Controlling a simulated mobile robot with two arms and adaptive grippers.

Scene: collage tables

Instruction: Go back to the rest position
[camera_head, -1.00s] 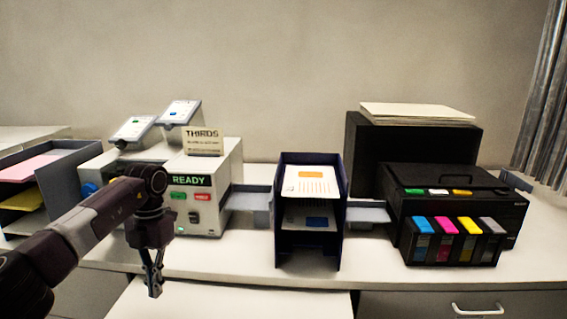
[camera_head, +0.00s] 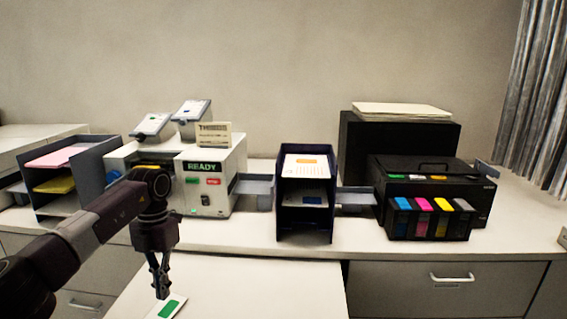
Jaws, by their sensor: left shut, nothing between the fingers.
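My left gripper (camera_head: 162,290) points down over the near white table, in front of the white machine with the READY display (camera_head: 205,167). It is shut and empty. A white card with a green patch (camera_head: 170,309) lies just below its fingertips at the bottom edge of the view; I cannot tell whether the fingers touch it. My right gripper is out of view.
A dark tray stack (camera_head: 305,235) with sheets stands mid-counter. A black printer (camera_head: 479,197) with several ink cartridges is at right. A paper rack (camera_head: 97,157) is at left. The near white table (camera_head: 260,290) is mostly clear. A drawer handle (camera_head: 452,279) sits below the counter.

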